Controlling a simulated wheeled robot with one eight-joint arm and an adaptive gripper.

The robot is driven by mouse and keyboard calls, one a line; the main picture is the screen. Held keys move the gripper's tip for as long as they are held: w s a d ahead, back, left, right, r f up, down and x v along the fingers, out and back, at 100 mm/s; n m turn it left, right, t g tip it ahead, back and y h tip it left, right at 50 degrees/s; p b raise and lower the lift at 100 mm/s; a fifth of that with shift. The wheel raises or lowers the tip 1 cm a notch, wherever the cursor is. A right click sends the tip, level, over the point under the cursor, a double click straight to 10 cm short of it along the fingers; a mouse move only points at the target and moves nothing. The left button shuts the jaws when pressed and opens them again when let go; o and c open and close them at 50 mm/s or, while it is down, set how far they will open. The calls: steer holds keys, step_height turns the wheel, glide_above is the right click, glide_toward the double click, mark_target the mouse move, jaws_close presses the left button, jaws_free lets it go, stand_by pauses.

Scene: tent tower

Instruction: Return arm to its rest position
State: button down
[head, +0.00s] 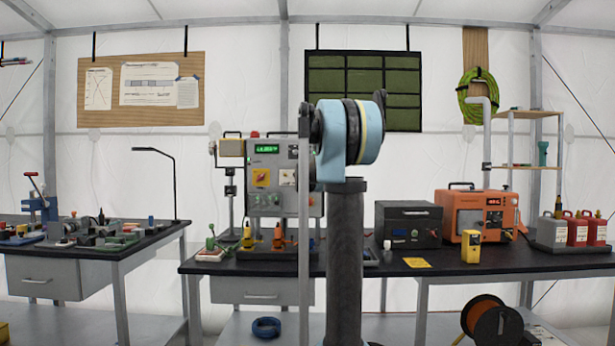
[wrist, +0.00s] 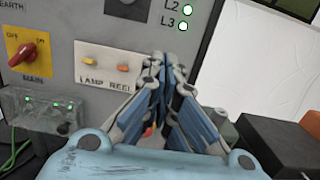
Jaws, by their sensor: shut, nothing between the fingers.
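In the wrist view my gripper (wrist: 168,108) is shut and empty, its two blue-padded fingers meeting in front of the grey control panel (wrist: 95,30). The panel carries a red rotary switch on a yellow plate (wrist: 28,54) marked MAIN and a white plate (wrist: 108,66) marked LAMP and REEL. In the head view my arm's blue joint stands in front of the bench, with the panel (head: 268,172) just behind and to its left. The gripper cannot be made out in the head view. I cannot tell its distance from the panel.
The dark bench top (head: 460,268) holds a black box (head: 408,226), an orange unit (head: 470,216) and red canisters (head: 577,231). A second bench (head: 75,246) with tools stands left. There is a gap between the benches.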

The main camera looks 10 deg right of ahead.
stand_by(0.4)
steer(key=s+a+f+n+g+y, duration=0.25)
steer(key=s+a+f+n, duration=0.25)
steer(key=s+f+n, duration=0.3)
steer(key=s+a+f+n+g+y, duration=0.25)
steer(key=s+a+f+n, duration=0.3)
steer(key=s+n, duration=0.35)
steer(key=s+a+f+n+g+y, duration=0.2)
steer(key=s+a+f+n+y, duration=0.15)
steer(key=s+f+n, duration=0.5)
steer(key=s+d+f+n+g+h, duration=0.1)
steer(key=s+f+n+g, duration=0.2)
steer(key=s+f, duration=0.5)
steer(key=s+d+f+n+g+h, duration=0.1)
steer(key=s+f+n+g, duration=0.2)
steer(key=s, duration=1.1)
steer(key=s+d+f+n+g+h, duration=0.1)
steer(key=s+f+n+g+h, duration=0.1)
steer(key=s+f+n, duration=0.5)
steer(key=s+f+g, duration=0.1)
steer(key=s+f, duration=0.4)
steer(key=f, duration=0.2)
steer(key=shift+d, duration=0.4)
steer(key=shift+s+n, duration=0.1)
steer(key=shift+n, duration=0.15)
